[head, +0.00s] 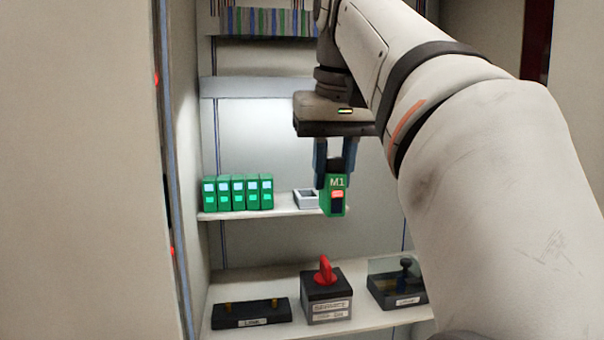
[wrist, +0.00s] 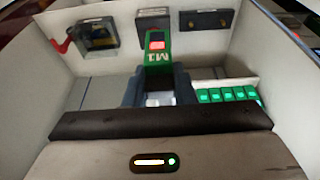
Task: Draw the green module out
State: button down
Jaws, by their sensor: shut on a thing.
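The green module (head: 334,207), marked M1 with a red and dark face, is held between the fingers of my gripper (head: 334,165). My gripper points down and is shut on its upper part. The module hangs in front of the right end of the upper shelf, beside a small grey open socket (head: 306,198). In the wrist view the green module (wrist: 156,52) sticks out past the fingers of my gripper (wrist: 158,84). The socket is partly hidden behind the module and gripper in the head view.
Several green modules (head: 238,193) stand in a row at the left of the upper shelf (head: 270,213). On the lower shelf (head: 375,318) are a dark block with two brass posts (head: 250,313), a box with a red handle (head: 326,292) and a dark clear-covered unit (head: 398,284). Cabinet walls enclose both sides.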

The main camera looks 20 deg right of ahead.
jog(key=shift+s+a, duration=0.1)
jog(key=shift+s, duration=0.3)
jog(key=shift+s+r, duration=0.25)
jog(key=shift+r+p, duration=2.25)
jog(key=shift+p, duration=0.35)
